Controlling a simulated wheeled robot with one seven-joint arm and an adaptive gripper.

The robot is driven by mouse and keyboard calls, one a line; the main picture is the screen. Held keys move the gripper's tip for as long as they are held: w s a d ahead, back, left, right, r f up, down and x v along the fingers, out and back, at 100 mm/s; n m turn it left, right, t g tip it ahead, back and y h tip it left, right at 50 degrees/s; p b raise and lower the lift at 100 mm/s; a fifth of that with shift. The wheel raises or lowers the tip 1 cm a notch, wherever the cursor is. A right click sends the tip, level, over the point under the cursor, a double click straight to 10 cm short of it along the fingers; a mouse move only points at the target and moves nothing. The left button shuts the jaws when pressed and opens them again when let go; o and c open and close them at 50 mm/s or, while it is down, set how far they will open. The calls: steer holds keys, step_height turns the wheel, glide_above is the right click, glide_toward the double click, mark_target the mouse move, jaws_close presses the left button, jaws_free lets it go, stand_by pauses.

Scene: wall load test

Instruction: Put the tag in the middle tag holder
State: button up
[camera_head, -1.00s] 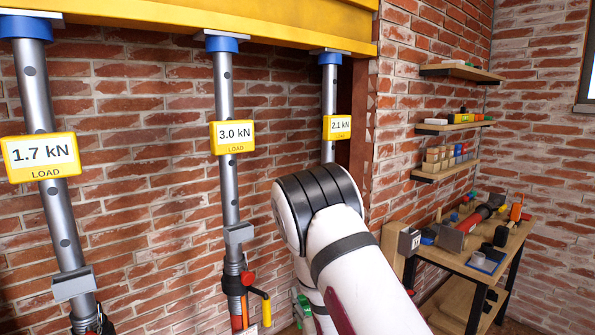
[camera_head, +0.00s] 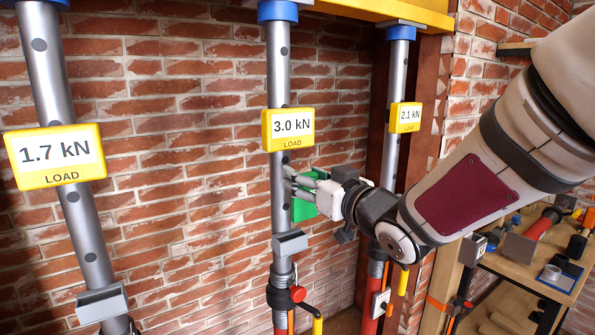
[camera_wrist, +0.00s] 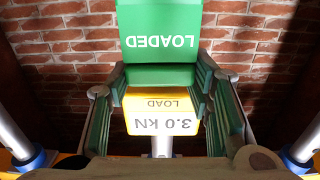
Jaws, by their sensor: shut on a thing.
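The green tag (camera_head: 303,209) is in my gripper (camera_head: 312,187), beside the middle post and above its holder. In the wrist view the tag (camera_wrist: 160,40) shows the word LOADED upside down, between the fingers of my gripper (camera_wrist: 160,75). The gripper is shut on it. The middle tag holder (camera_head: 290,243) is a grey bracket on the middle post (camera_head: 279,70), below the tag and apart from it. The yellow 3.0 kN load display (camera_head: 288,129) is on that post above the gripper; it also shows in the wrist view (camera_wrist: 160,122).
The left post (camera_head: 45,80) carries a 1.7 kN display (camera_head: 55,157) and a grey holder (camera_head: 101,303). The right post (camera_head: 398,70) carries a 2.1 kN display (camera_head: 406,117). A brick wall (camera_head: 180,150) stands behind. A workbench with tools (camera_head: 540,265) is at right.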

mark_target(286, 203)
steer(key=shift+a+r, duration=0.15)
steer(key=shift+a, duration=0.05)
steer(key=w+a+f+b, duration=0.2)
steer(key=w+f+b, duration=0.1)
steer(key=w+f, duration=0.1)
steer(key=shift+a+f, duration=0.2)
steer(key=shift+a, duration=0.15)
steer(key=shift+s+d+b, duration=0.1)
steer(key=shift+s+b, duration=0.1)
steer(key=shift+b, duration=0.1)
stand_by(0.7)
steer(key=shift+f+b, duration=0.25)
steer(key=shift+b, duration=0.1)
stand_by(0.9)
steer(key=shift+f, duration=0.35)
steer(key=shift+f+b, duration=0.25)
steer(key=shift+b, duration=0.2)
steer(key=shift+f+b, duration=0.3)
steer(key=shift+f, duration=0.05)
steer(key=shift+f+b, duration=0.85)
steer(key=shift+f, duration=0.2)
stand_by(0.4)
